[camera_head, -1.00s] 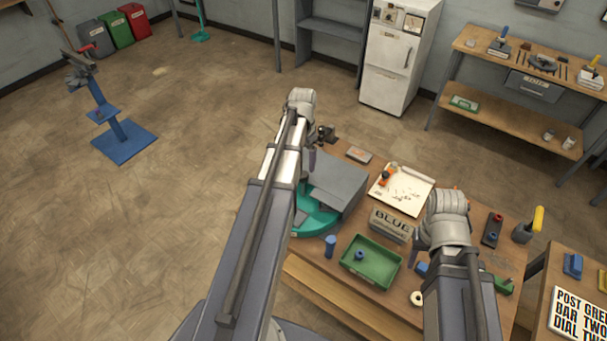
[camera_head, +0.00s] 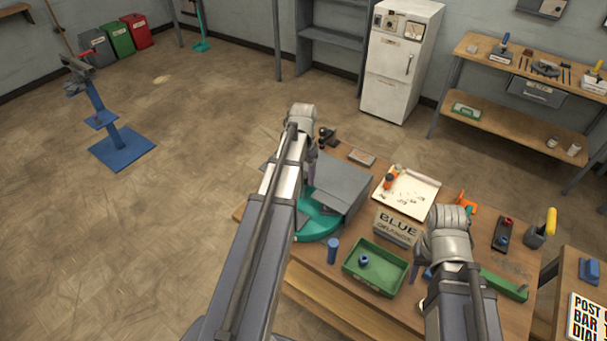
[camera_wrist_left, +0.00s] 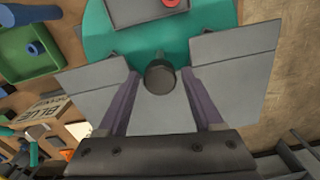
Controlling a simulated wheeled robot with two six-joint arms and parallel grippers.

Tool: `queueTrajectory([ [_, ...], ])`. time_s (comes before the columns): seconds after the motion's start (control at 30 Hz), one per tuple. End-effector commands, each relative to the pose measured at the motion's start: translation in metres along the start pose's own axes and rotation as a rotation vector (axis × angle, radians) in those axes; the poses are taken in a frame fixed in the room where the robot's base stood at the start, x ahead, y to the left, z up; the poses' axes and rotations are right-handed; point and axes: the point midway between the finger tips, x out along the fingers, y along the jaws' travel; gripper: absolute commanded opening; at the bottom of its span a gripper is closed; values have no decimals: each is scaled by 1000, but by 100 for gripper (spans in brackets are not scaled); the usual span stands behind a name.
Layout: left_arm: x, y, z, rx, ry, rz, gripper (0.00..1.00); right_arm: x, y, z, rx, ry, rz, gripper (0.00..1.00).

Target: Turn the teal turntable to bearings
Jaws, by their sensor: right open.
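The teal turntable (camera_head: 318,226) sits at the left end of the wooden workbench, with grey panels (camera_head: 342,184) standing over it. In the left wrist view the turntable (camera_wrist_left: 112,42) carries a grey tray (camera_wrist_left: 135,14) with a red ring (camera_wrist_left: 172,3). A dark round knob (camera_wrist_left: 160,78) stands among the grey panels, between the fingers of my left gripper (camera_wrist_left: 160,75).
A green bin (camera_head: 373,283) holding a blue part, a blue cylinder (camera_head: 332,250) and a box marked BLUE (camera_head: 396,227) stand right of the turntable. A white tray (camera_head: 420,191) lies behind them. Open floor (camera_head: 200,200) extends left of the bench.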

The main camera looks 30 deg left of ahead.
Motion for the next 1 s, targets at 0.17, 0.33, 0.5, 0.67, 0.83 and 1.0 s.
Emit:
queueTrajectory([
  [0.17, 0, 0, 0, 0, 0, 0, 46, 0, 0, 0, 0, 0, 0, 50],
  [0.33, 0, 0, 0, 0, 0, 0, 27, 0, 0, 0, 0, 0, 0, 50],
  [0.5, 0, 0, 0, 0, 0, 0, 8, 0, 0, 0, 0, 0, 0, 50],
  [0.67, 0, 0, 0, 0, 0, 0, 0, 0, 0, 0, 0, 0, 0, 50],
  [0.83, 0, 0, 0, 0, 0, 0, 0, 0, 0, 0, 0, 0, 0, 50],
  [1.0, 0, 0, 0, 0, 0, 0, 0, 0, 0, 0, 0, 0, 0, 50],
])
